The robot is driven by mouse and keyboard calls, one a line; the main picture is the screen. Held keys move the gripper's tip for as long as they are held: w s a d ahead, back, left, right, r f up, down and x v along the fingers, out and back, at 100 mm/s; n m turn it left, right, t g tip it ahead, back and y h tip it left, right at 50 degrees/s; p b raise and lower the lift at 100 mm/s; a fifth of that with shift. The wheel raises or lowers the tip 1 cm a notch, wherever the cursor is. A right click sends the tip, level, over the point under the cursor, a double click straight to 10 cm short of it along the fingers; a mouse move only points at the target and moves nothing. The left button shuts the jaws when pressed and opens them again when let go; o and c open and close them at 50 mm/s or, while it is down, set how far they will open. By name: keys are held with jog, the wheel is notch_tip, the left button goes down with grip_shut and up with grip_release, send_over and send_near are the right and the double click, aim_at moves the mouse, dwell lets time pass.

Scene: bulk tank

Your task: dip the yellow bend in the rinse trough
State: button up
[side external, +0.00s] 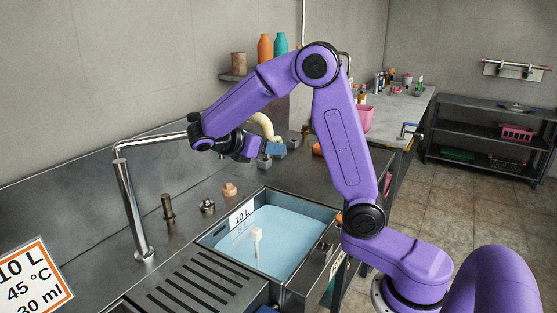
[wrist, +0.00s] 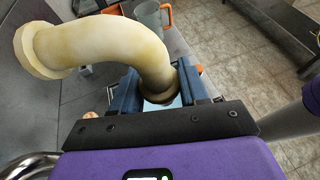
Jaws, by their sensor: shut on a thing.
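The yellow bend (wrist: 100,42) is a pale, curved pipe with a flange at its free end. It also shows in the side external view (side external: 263,122), above the counter behind the trough. My gripper (wrist: 157,88) is shut on its other end, between blue jaws. In the side external view my gripper (side external: 268,150) is at the back, above the worktop, and the bend is clear of the water. The rinse trough (side external: 300,202) is a steel basin of light blue liquid with a "10 L" label. The bend's gripped end is partly hidden by the jaws.
A pale upright object (side external: 256,240) stands in the trough. A tall steel tap (side external: 133,210) rises to its left, with its spout reaching toward my wrist. Small fittings (side external: 208,207) sit on the counter behind. A grey jug with an orange handle (wrist: 150,15) shows in the wrist view.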

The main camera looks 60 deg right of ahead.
jog(key=w+d+f+m+g+y, duration=0.1)
jog(key=w+d+g, duration=0.1)
jog(key=d, duration=0.7)
jog(key=w+d+m+g, duration=0.1)
jog(key=w+d+m, duration=0.1)
jog(key=d, duration=0.8)
jog(key=shift+s+a+f, duration=0.1)
jog(key=shift+a+f, duration=0.1)
jog(key=shift+f, duration=10.3)
jog(key=shift+a+f, duration=0.15)
jog(key=shift+f, duration=10.35)
jog(key=shift+r, duration=0.1)
notch_tip(320, 180, up, 18)
jog(key=shift+r, duration=0.25)
